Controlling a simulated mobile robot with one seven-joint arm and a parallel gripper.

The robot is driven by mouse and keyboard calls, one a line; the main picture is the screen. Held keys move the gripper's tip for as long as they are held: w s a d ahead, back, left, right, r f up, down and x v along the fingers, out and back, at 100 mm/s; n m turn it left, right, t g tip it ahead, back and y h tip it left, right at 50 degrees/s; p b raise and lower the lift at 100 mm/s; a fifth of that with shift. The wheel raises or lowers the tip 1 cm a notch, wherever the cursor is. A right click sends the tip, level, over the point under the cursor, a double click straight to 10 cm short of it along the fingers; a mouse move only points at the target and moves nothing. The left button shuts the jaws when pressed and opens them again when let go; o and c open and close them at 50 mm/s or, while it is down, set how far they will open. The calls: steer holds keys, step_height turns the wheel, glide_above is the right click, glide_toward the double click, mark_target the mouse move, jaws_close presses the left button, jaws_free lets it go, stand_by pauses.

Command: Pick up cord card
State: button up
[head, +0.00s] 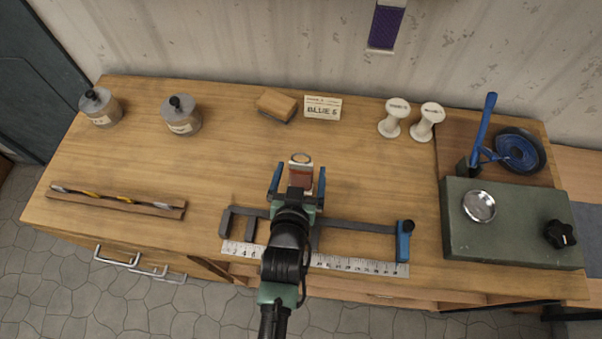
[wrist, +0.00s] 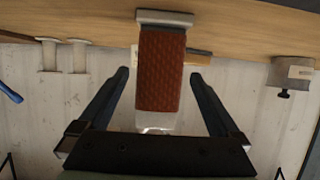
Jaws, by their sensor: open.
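The cord card (head: 300,174) is pale with reddish-brown cord wound around its middle. In the head view it is at the middle of the bench, between the fingers of my gripper (head: 299,169). In the wrist view the cord card (wrist: 161,72) stands out from the bench, with its pale ends showing above and below the cord. My gripper is open, with one finger on each side of the card. A gap shows on both sides, so the fingers appear apart from it. My gripper hides part of the card's near end in the head view.
A bar clamp (head: 360,227) and a ruler (head: 345,264) lie along the front of the wooden bench (head: 370,180). Two white spools (head: 395,118), a wood block (head: 277,104), a label card (head: 322,107) and two grey pots (head: 181,115) stand behind. A green press (head: 515,225) is right.

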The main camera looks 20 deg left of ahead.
mark_target(303, 166)
steer(key=shift+x, duration=1.55)
jaws_close()
step_height(303, 166, up, 10)
